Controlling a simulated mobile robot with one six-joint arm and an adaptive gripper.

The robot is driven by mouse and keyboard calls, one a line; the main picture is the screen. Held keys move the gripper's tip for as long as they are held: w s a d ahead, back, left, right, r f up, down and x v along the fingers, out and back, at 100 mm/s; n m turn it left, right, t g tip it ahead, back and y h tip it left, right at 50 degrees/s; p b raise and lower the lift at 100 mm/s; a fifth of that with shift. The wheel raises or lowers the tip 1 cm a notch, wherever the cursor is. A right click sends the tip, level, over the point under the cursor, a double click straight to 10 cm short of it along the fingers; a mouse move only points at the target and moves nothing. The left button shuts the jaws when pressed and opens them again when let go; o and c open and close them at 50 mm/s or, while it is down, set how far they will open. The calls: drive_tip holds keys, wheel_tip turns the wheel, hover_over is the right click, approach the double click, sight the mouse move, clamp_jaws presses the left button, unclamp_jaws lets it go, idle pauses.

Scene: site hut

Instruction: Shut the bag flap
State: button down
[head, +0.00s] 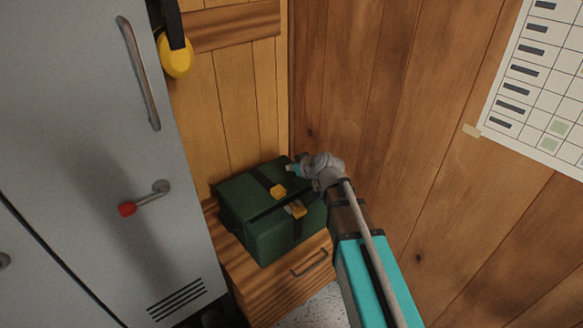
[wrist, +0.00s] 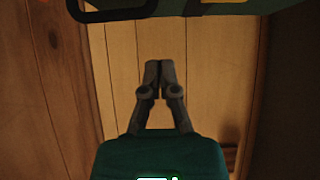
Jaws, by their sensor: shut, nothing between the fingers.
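A dark green bag (head: 265,229) with black straps sits on a wooden drawer unit in the corner. Its flap (head: 243,193) appears to lie over the top, with a dark line along its front edge; I cannot tell whether it is fully down. One yellow buckle (head: 278,191) is on top and another (head: 296,209) is near the front edge. My gripper (head: 293,168) is at the bag's back right corner; contact cannot be told. In the wrist view my gripper (wrist: 158,66) is shut and empty. Part of the bag (wrist: 185,8) shows at the top edge there.
The wooden drawer unit (head: 247,278) stands between a grey locker (head: 90,190) with a red-tipped handle (head: 128,209) and the plank wall (head: 440,130). Yellow ear defenders (head: 176,58) hang above left. A paper chart (head: 545,85) is on the right wall.

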sight(290, 184)
drive_tip(key=shift+s+d+f+b, duration=0.25)
drive_tip(key=shift+s+f+b, duration=0.05)
drive_tip(key=shift+f+b, duration=0.65)
drive_tip(key=shift+s+d+f+b, duration=0.3)
drive_tip(key=shift+f+b, duration=0.45)
drive_tip(key=shift+f, duration=0.3)
drive_tip(key=shift+s+d+f+b, duration=0.25)
drive_tip(key=shift+s+f+b, duration=0.05)
drive_tip(key=shift+f+b, duration=0.65)
